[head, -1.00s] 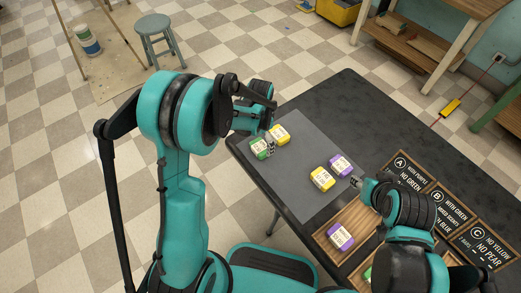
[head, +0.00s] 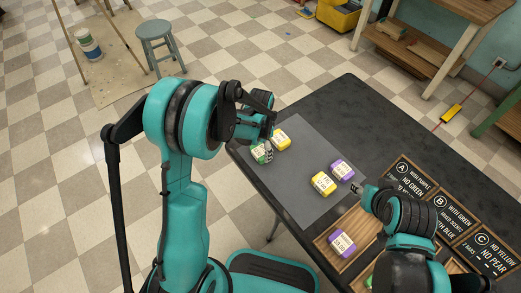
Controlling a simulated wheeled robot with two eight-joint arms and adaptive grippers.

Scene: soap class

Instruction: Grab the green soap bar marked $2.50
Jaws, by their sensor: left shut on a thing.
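A green soap bar (head: 258,153) with a pale label is at the left end of the grey mat (head: 308,198). Its price is too small to read. My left gripper (head: 266,150) is shut on this green bar, and its fingers and arm partly cover it. A yellow bar (head: 281,139) lies close beside it. My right gripper (head: 358,189) is near the wooden tray, apart from the bars; its fingertips are too small to tell their state.
Another yellow bar (head: 323,184) and a purple bar (head: 342,170) lie on the mat. A second purple bar (head: 341,243) is in a wooden tray (head: 327,261). Black sign boards (head: 413,180) stand at the right. The dark table's far part (head: 345,105) is clear.

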